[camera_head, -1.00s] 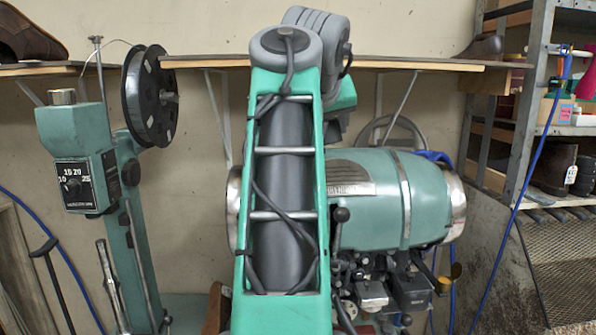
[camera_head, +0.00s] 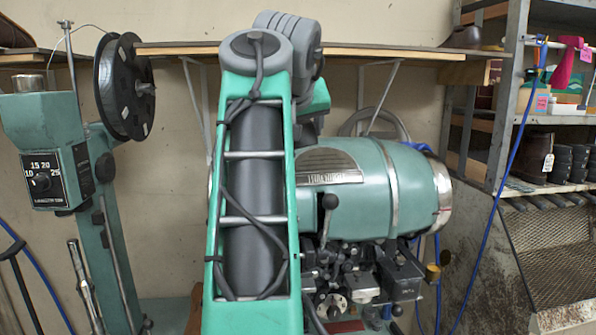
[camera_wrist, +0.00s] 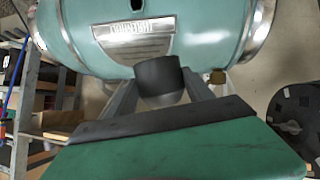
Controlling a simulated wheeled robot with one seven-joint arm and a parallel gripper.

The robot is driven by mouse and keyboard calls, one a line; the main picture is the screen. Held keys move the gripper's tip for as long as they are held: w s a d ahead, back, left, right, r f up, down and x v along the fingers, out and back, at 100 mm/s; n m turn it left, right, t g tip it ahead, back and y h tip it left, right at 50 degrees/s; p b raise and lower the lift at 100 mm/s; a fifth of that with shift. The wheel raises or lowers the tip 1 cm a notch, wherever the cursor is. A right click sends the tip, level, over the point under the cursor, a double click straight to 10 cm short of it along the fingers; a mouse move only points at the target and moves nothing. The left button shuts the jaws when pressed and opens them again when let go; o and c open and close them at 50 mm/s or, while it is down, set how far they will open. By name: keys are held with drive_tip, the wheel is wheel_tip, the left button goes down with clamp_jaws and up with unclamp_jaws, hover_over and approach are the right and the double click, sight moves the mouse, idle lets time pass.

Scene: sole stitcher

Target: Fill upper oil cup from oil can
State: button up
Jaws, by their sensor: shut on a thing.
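In the wrist view my gripper (camera_wrist: 162,88) has its grey fingers on either side of a dark cylinder with a paler end, apparently the oil can (camera_wrist: 158,72). It is shut on it, in front of the green machine drum (camera_wrist: 85,32). The wrist picture looks upside down against the head view. A small brass-brown piece (camera_wrist: 217,77) beside the drum's edge may be the upper oil cup; it is apart from the can in the picture. In the head view my arm hides the gripper, the can and the drum's left end; the drum's right part (camera_head: 365,190) shows.
A wooden shelf (camera_head: 400,52) runs along the wall behind the drum. A green post with a dial (camera_head: 42,180) and a thread spool (camera_head: 125,87) stand left. A metal rack (camera_head: 505,110) stands right. A black-knobbed lever (camera_head: 327,202) rises before the drum.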

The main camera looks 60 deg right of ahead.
drive_tip(key=f+b, duration=0.2)
drive_tip(key=f, duration=0.1)
drive_tip(key=f+b, duration=0.1)
drive_tip(key=f, duration=0.1)
drive_tip(key=shift+w+f, duration=0.25)
drive_tip(key=shift+w+r+p, duration=0.1)
drive_tip(key=shift+p, duration=0.3)
drive_tip(key=p, duration=0.3)
drive_tip(key=shift+w+g, duration=0.3)
drive_tip(key=shift+g, duration=0.1)
drive_tip(key=p, duration=0.3)
drive_tip(key=w+g+p, duration=0.1)
drive_tip(key=p, duration=0.2)
drive_tip(key=w+r+n+p, duration=0.1)
drive_tip(key=p, duration=0.2)
drive_tip(key=shift+w+d+y, duration=0.15)
drive_tip(key=shift+d+y, duration=0.15)
drive_tip(key=shift+y, duration=0.1)
drive_tip(key=shift+w+d+f+g, duration=0.1)
drive_tip(key=shift+w+g, duration=0.1)
drive_tip(key=shift+g, duration=0.1)
drive_tip(key=shift+w+d+n+g, duration=0.3)
drive_tip(key=shift+w+g, duration=0.2)
drive_tip(key=shift+w, duration=0.1)
drive_tip(key=shift+a+r, duration=0.2)
